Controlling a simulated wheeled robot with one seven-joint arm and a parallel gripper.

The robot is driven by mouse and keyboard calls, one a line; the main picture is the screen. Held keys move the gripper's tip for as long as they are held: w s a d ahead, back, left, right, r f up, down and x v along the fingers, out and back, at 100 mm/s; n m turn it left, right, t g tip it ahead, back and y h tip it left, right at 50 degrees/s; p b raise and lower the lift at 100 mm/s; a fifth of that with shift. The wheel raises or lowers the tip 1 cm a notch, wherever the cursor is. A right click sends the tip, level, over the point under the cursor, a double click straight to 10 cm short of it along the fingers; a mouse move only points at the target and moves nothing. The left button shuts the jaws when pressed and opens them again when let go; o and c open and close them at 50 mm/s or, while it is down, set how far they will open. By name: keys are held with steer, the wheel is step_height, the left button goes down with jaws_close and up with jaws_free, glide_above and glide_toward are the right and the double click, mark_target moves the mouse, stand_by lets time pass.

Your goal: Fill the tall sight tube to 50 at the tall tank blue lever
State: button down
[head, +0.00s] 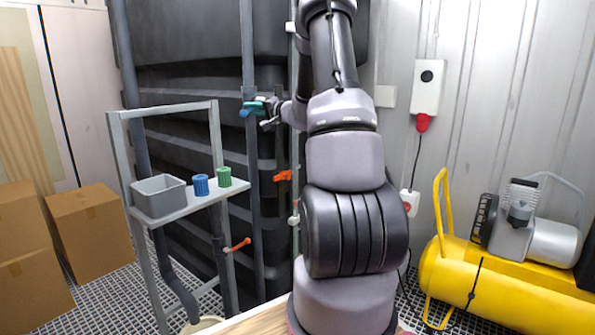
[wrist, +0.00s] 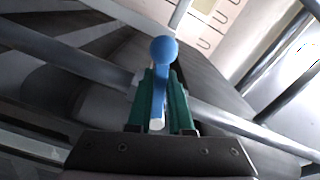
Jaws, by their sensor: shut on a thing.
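My gripper (head: 266,106) is at the upper part of the grey vertical pipe in front of the dark tall tank (head: 185,45). It is shut on the blue lever (head: 246,113), whose round knob sticks out past the fingers to the left. In the wrist view the blue lever (wrist: 164,55) stands between the green fingertips (wrist: 160,105).
An orange lever (head: 283,177) sits lower on the tank, and another orange lever (head: 238,244) is lower left. A grey stand (head: 160,214) holds a grey bin (head: 158,196), a blue cap (head: 200,185) and a green cap (head: 224,176). A yellow compressor (head: 480,285) stands right.

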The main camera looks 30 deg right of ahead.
steer(key=d+f+n, duration=0.1)
steer(key=n, duration=0.2)
steer(key=w+d+f+n, duration=0.1)
steer(key=n, duration=0.3)
steer(key=d+f+n, duration=0.2)
steer(key=n, duration=0.2)
steer(key=shift+w, duration=0.2)
steer(key=shift+f, duration=0.2)
stand_by(1.3)
stand_by(3.6)
